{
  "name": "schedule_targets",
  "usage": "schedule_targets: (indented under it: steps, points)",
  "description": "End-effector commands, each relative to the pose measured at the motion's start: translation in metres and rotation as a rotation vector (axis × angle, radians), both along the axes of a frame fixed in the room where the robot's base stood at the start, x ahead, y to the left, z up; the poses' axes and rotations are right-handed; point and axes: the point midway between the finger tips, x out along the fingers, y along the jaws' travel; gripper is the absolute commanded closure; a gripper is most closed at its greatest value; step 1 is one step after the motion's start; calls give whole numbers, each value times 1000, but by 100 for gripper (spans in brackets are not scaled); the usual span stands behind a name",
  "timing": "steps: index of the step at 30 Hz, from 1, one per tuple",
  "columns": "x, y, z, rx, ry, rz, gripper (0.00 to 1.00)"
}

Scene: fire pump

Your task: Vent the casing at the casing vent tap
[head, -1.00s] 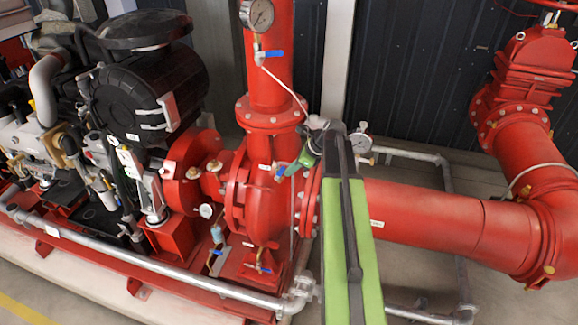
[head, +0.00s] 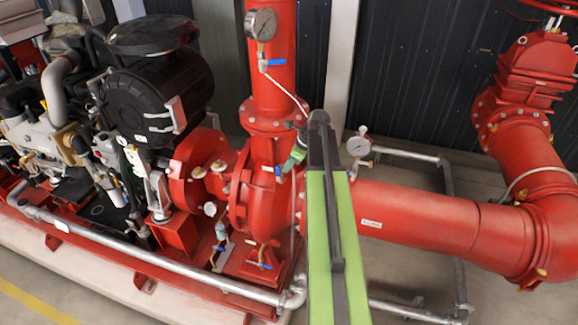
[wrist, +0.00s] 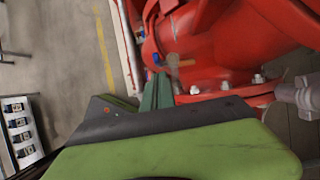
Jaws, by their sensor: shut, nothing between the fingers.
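The casing vent tap (head: 278,173), with a small blue lever, sits on the upper part of the red pump casing (head: 262,205). In the wrist view its blue handle (wrist: 156,58) shows just beyond my fingertips, beside a blurred brass-coloured part. My gripper (head: 291,163) is shut and empty, its green fingers just above and right of the tap in the head view. In the wrist view my gripper (wrist: 158,82) points at the tap. I cannot tell whether the fingers touch the lever. My arm hides part of the casing's right side.
A gauge (head: 261,25) with a blue-handled valve (head: 272,62) is on the riser above. Lower blue-handled taps (head: 264,265) hang beneath the casing. A grey pipe rail (head: 150,262) runs along the front. A red pipe (head: 425,215) lies to the right.

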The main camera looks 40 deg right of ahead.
Motion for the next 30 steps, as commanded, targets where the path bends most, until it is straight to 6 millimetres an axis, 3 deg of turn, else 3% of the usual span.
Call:
schedule_targets:
  steps: [8, 16, 18, 24, 30]
  points:
    - [-2, -2, -1, 0, 0, 0, 100]
    - [-20, -21, -1, 0, 0, 2, 100]
    - [-23, -22, 25, 1, 1, 5, 100]
    - [-33, -28, 73, 0, 0, 4, 100]
    - [-39, -33, 98, 0, 0, 5, 100]
